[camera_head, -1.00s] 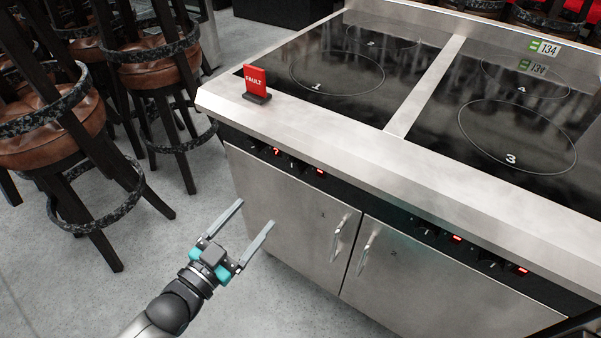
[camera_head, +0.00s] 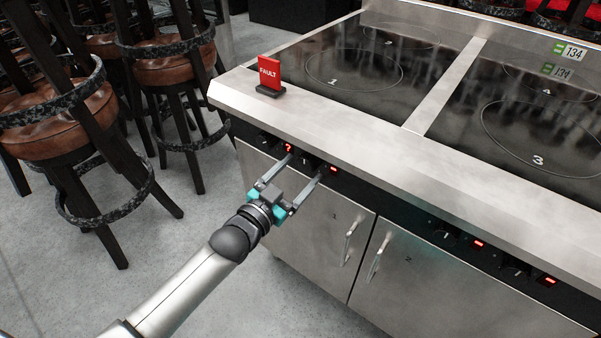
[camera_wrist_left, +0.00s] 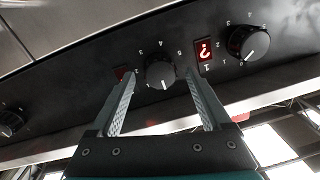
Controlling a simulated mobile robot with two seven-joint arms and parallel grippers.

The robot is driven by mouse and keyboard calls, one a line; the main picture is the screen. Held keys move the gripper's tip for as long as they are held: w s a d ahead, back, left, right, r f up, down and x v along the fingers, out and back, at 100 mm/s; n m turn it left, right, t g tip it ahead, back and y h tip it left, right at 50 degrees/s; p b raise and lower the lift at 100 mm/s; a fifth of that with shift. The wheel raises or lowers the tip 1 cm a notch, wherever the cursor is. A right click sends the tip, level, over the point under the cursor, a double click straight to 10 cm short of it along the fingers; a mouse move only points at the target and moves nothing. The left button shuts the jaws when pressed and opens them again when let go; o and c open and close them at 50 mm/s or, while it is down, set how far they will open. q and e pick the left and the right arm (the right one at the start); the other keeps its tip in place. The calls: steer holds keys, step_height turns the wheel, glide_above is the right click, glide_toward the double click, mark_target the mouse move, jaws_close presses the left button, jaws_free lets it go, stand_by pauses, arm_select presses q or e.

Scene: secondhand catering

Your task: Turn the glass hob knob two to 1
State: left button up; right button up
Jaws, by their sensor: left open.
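The glass hob (camera_head: 440,110) is a steel range with dark glass tops and a black control strip along its front. My left gripper (camera_head: 305,165) is at the strip's left part, open, its fingers pointing at the panel. In the left wrist view, a round black knob (camera_wrist_left: 160,72), second in the row by the head view, lies between the open fingertips (camera_wrist_left: 163,82). Its white mark points toward the bottom of that picture. I cannot tell whether the fingers touch it. The red display (camera_wrist_left: 122,73) beside it is partly hidden by a finger. My right gripper is not in view.
Another knob (camera_wrist_left: 248,42) sits beside a red "?" display (camera_wrist_left: 204,50). A red FAULT sign (camera_head: 269,75) stands on the steel rim. Two cabinet doors with handles (camera_head: 352,242) are below the strip. Bar stools (camera_head: 170,70) stand at left; the floor between is clear.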

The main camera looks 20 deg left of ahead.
arm_select(q)
steer(key=shift+w+d, duration=0.15)
steer(key=shift+w, duration=0.25)
steer(key=shift+c, duration=0.3)
jaws_close()
stand_by(0.3)
